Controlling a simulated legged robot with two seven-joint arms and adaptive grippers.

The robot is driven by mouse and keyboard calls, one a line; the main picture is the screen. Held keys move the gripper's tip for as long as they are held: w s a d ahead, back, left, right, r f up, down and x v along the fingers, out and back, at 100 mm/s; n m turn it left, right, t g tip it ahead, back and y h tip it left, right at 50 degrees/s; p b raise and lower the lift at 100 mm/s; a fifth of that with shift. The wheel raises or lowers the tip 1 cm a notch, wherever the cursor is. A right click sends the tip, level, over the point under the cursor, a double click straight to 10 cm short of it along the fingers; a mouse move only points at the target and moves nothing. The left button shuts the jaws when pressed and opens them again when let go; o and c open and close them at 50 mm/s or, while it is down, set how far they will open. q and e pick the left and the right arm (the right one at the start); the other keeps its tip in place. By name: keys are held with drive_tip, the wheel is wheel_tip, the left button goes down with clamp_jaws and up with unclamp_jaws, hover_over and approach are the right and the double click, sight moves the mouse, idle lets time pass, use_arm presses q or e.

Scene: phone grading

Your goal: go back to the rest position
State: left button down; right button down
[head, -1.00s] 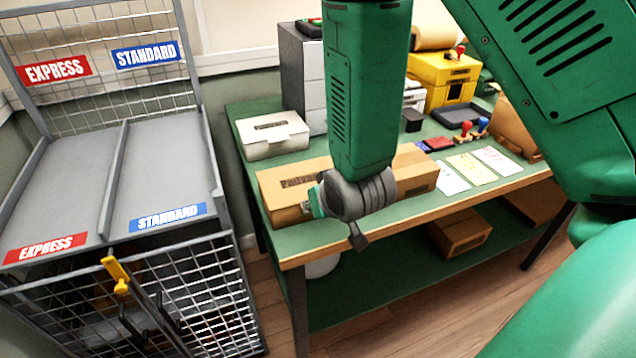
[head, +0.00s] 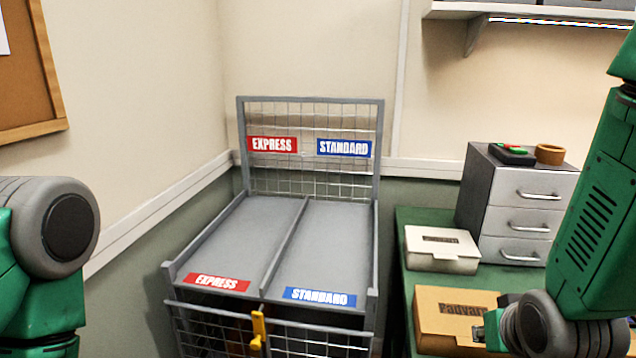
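My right arm comes in at the right edge. Its gripper (head: 492,330) shows only in part at the near right, in front of a brown cardboard box (head: 440,318) on the green table; its fingers are mostly hidden by the wrist, so I cannot tell whether it is open or shut. Part of my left arm shows at the left edge, and its gripper is out of view.
A grey wire cage cart (head: 275,230) with EXPRESS and STANDARD lanes stands in the middle; both lanes are empty. A white box (head: 441,250) and a grey drawer unit (head: 520,205) stand on the green table (head: 412,217). A shelf (head: 540,14) hangs upper right.

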drive_tip(key=s+a+f+n+g+y+b, duration=0.1)
drive_tip(key=s+f+g, duration=0.6)
drive_tip(key=s+f, duration=1.5)
wheel_tip(320, 180, down, 4)
drive_tip(key=shift+s+f+n+y+b, duration=0.15)
drive_tip(key=shift+s+n+y+b, duration=0.25)
drive_tip(key=shift+n, duration=0.5)
